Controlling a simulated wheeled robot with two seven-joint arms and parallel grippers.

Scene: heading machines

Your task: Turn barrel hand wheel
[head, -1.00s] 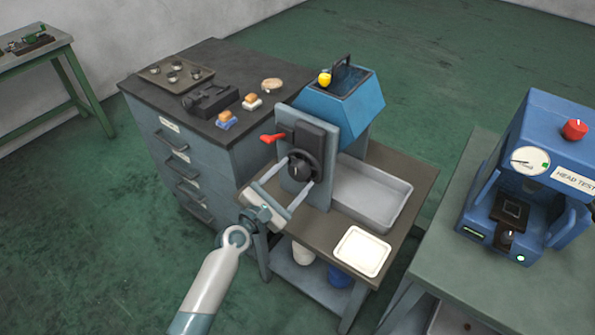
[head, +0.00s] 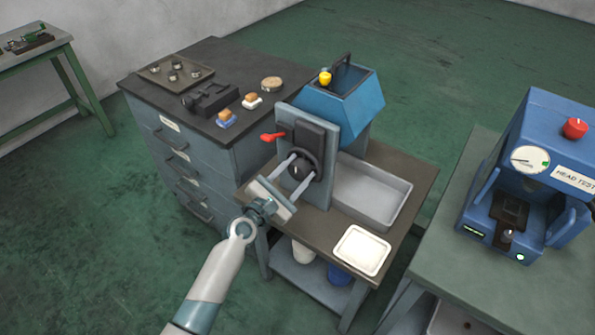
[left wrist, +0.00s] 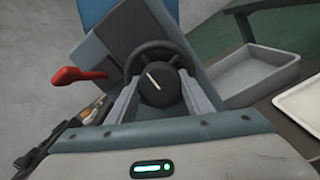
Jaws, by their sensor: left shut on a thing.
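The black barrel hand wheel (head: 301,167) sits on the grey front plate of the blue barrel machine (head: 340,104). My left gripper (head: 303,169) reaches it from the front left, with one finger at its upper left and the other at its lower right. The gripper is shut on the wheel's rim. In the left wrist view the wheel (left wrist: 158,84) lies between the two fingers, and a pale line shows on its hub. The fingertips partly hide the rim. My right gripper is not in view.
A red lever (head: 272,137) sticks out left of the wheel. A grey tray (head: 400,203) and a white tray (head: 362,251) lie to the right on the bench. A dark-topped cabinet (head: 225,60) stands at left, a blue tester (head: 540,130) at right.

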